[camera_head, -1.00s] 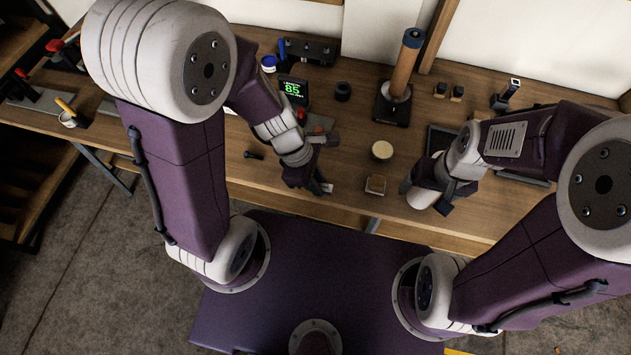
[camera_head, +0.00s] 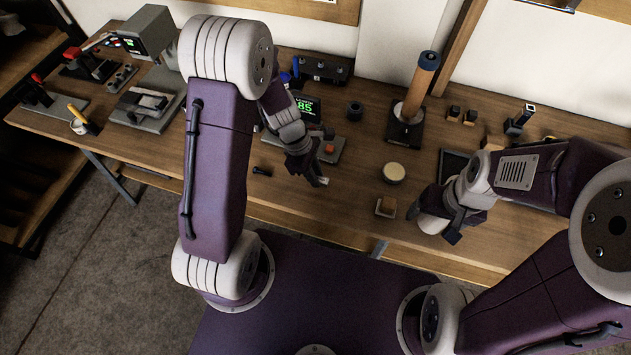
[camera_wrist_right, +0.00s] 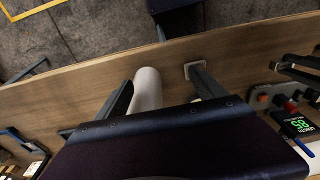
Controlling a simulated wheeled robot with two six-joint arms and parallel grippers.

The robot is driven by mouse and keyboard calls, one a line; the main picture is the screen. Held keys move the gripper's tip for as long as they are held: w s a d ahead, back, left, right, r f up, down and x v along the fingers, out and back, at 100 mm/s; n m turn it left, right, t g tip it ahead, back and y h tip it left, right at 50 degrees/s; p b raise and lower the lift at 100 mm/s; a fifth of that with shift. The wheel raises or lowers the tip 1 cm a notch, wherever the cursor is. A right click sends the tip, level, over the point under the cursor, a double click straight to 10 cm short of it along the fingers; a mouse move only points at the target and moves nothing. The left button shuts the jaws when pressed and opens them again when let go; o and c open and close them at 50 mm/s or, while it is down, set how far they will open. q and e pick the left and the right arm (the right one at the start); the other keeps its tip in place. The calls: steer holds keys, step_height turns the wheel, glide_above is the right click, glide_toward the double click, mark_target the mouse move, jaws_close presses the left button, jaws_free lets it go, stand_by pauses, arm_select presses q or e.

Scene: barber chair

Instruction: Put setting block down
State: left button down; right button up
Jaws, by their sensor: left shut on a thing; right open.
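My left gripper (camera_head: 316,178) is shut on a small pale block, probably the setting block (camera_head: 323,181), above the front part of the workbench. Its fingers hide most of the block. My right gripper (camera_head: 450,222) is open near the front edge of the bench, to the right. A white rounded cylinder (camera_head: 432,223) is beside it in the head view. In the right wrist view the cylinder (camera_wrist_right: 147,88) appears between the spread fingers; I cannot tell whether they touch it.
A dark small tool (camera_head: 262,171) lies left of my left gripper.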

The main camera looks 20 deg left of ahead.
arm_select(q)
step_height(320, 180, down, 4)
steer(key=shift+r+b, duration=0.1)
steer(key=shift+b, duration=0.65)
steer(key=shift+f, duration=0.3)
steer(key=c, duration=1.3)
jaws_free()
steer(key=shift+r, duration=0.1)
